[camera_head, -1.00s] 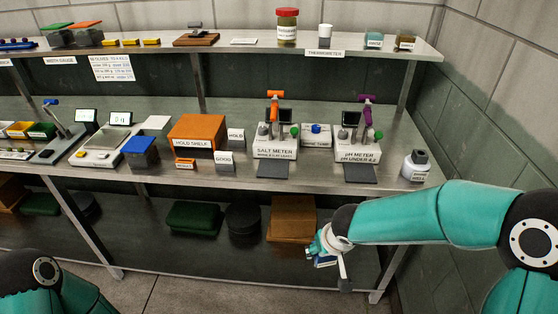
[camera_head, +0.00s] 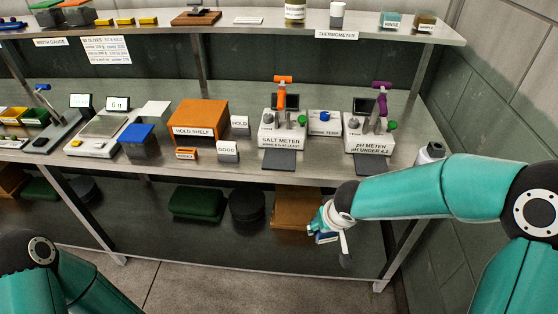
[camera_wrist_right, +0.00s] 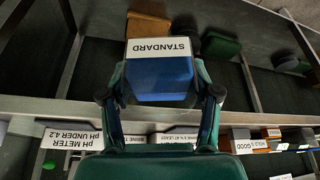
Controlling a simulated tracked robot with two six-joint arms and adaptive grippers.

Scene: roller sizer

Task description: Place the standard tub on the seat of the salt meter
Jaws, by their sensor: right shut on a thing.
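The standard tub (camera_wrist_right: 160,78) is blue with a white top lettered STANDARD, seen in the right wrist view. My right gripper (camera_head: 338,238) is shut on it; in the head view the tub (camera_head: 326,237) shows small and partly hidden by the gripper. They are in front of the bench, lower in the picture than the worktop edge. The salt meter (camera_head: 283,142) stands on the worktop, a white block with an orange-topped post and dark display. A dark flat plate (camera_head: 279,160) lies at its front, bare. My left gripper is out of view; only my left arm shows.
The pH meter (camera_head: 368,143) with a purple-topped post stands right of the salt meter, a small rinse-type block (camera_head: 324,122) between them. A good sign (camera_head: 228,152) and orange hold shelf (camera_head: 199,118) are to the left. A white bottle (camera_head: 430,152) is partly behind my right arm.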

